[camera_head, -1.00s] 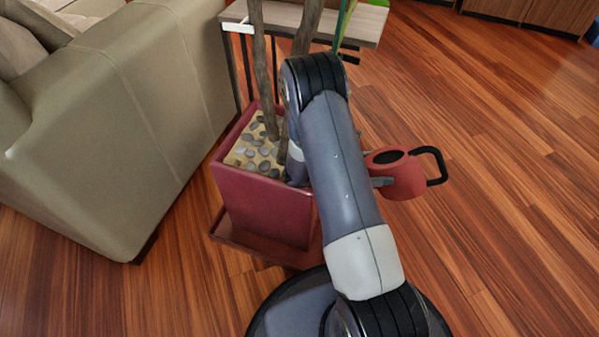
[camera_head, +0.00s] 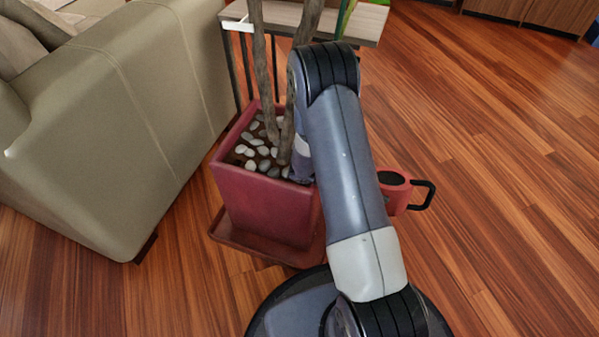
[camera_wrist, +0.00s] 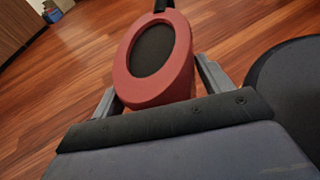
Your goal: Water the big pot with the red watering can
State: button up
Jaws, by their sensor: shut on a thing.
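The red watering can (camera_head: 396,196) is to the right of my arm in the head view, partly hidden behind it, with its black handle pointing right. In the wrist view the can (camera_wrist: 183,84) sits between the fingers of my gripper (camera_wrist: 160,88), which is shut on it. The can's dark round top faces the wrist camera. The big pot (camera_head: 265,205) is a square dark-red planter left of my arm. It holds tree trunks, dark soil and pale pebbles; my arm covers its right side. The can is to the right of the pot, apart from it.
The pot stands on a reddish tray (camera_head: 240,246). A beige sofa (camera_head: 120,120) is close on the left. A wooden-topped table (camera_head: 365,22) stands behind the pot. The wooden floor (camera_head: 500,170) on the right is clear.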

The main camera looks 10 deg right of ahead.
aim_at(413, 184)
jog(key=s+d+r+p, duration=0.1)
jog(key=d, duration=0.1)
jog(key=s+d+r+p, duration=0.1)
jog(key=d, duration=0.1)
jog(key=s+d+r+p, duration=0.1)
jog(key=s+d, duration=0.1)
jog(key=shift+r, duration=0.4)
jog(key=shift+s+d+r, duration=0.15)
jog(key=shift+d, duration=0.15)
dwell(0.4)
